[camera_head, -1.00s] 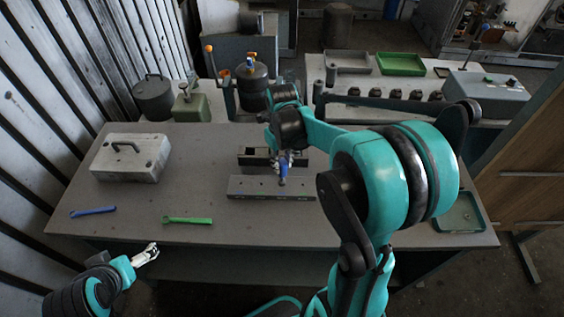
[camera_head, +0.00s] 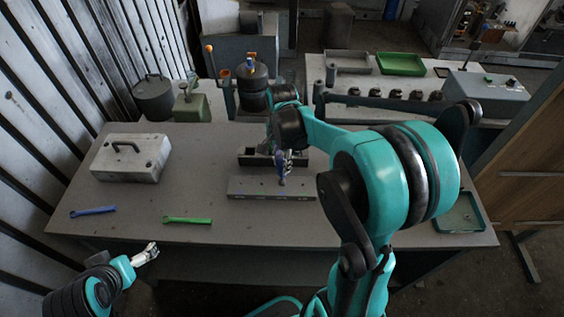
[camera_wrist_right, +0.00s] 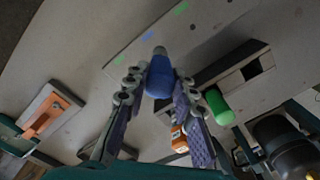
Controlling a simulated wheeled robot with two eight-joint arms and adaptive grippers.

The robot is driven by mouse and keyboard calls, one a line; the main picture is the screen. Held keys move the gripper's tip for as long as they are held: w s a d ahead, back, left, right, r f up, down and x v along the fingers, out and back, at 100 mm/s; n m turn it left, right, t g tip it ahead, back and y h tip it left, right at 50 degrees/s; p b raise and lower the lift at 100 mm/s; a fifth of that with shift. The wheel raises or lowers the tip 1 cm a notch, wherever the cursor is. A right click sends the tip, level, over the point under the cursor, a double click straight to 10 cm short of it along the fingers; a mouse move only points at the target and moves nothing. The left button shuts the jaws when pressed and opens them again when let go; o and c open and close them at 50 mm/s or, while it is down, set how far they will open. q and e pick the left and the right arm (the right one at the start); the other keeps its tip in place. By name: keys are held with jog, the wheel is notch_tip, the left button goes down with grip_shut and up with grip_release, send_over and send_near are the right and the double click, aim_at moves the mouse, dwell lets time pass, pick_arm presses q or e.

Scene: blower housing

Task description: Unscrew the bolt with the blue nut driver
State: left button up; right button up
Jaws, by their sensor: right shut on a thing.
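My right gripper (camera_head: 284,163) is shut on the blue nut driver (camera_head: 280,158), above the grey block (camera_head: 260,188) on the table. In the right wrist view the driver's blue handle (camera_wrist_right: 159,78) sits between the two fingers (camera_wrist_right: 160,100), its grey shaft end pointing at the block (camera_wrist_right: 190,50). Blue and green marks show along the block's edge. I cannot make out the bolt, nor whether the driver touches it. My left gripper (camera_head: 147,254) is empty, off the table's front left edge; its finger gap is too small to judge.
A blue wrench (camera_head: 92,211), a green wrench (camera_head: 187,220) and a grey case (camera_head: 130,158) lie on the left. A green tray (camera_head: 460,214) is at right.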

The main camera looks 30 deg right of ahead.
grip_shut()
jog(key=shift+r+p, duration=3.15)
jog(key=shift+r, duration=0.9)
jog(key=shift+f, duration=0.1)
